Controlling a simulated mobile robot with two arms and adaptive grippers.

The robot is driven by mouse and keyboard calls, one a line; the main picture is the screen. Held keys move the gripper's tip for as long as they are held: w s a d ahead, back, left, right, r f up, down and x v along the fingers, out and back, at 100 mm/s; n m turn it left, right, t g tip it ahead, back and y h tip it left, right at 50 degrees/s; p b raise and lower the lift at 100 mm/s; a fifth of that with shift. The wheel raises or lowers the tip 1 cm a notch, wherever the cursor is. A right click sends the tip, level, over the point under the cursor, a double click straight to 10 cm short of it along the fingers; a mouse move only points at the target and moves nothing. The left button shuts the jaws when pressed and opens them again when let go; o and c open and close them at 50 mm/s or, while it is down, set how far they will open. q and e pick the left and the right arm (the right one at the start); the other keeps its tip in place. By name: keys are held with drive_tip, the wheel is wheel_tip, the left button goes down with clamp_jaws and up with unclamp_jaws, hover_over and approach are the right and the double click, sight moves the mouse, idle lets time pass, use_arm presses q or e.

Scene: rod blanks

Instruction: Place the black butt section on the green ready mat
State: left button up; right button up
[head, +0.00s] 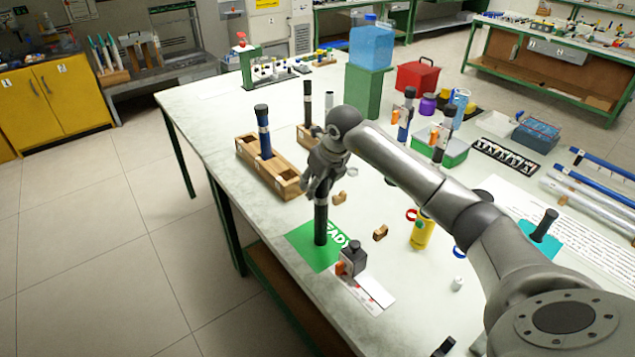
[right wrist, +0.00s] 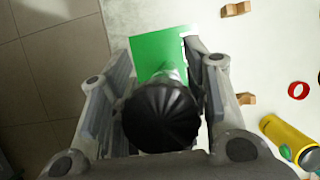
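The black butt section (head: 321,222) stands upright over the green ready mat (head: 300,236), its lower end at the mat's middle. I cannot tell whether it touches the mat. My right gripper (head: 318,186) is around its upper part, pointing down. In the right wrist view the section's ribbed black top (right wrist: 160,118) lies between my two fingers (right wrist: 162,85), with the green mat (right wrist: 150,50) beyond. The fingers are close to its sides; whether they press on it is hidden by the top. My left gripper is not in view.
A wooden rack (head: 282,184) with an upright rod stands behind left. Small wooden blocks (head: 380,233) and a yellow bottle (head: 422,230) are to the right.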

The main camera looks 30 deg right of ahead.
drive_tip(key=shift+o, duration=0.6)
drive_tip(key=shift+r, duration=0.2)
drive_tip(key=shift+s+r, duration=0.1)
drive_tip(key=shift+r, duration=0.25)
drive_tip(key=b+v, duration=0.2)
drive_tip(key=v, duration=0.9)
drive_tip(key=shift+a, duration=0.1)
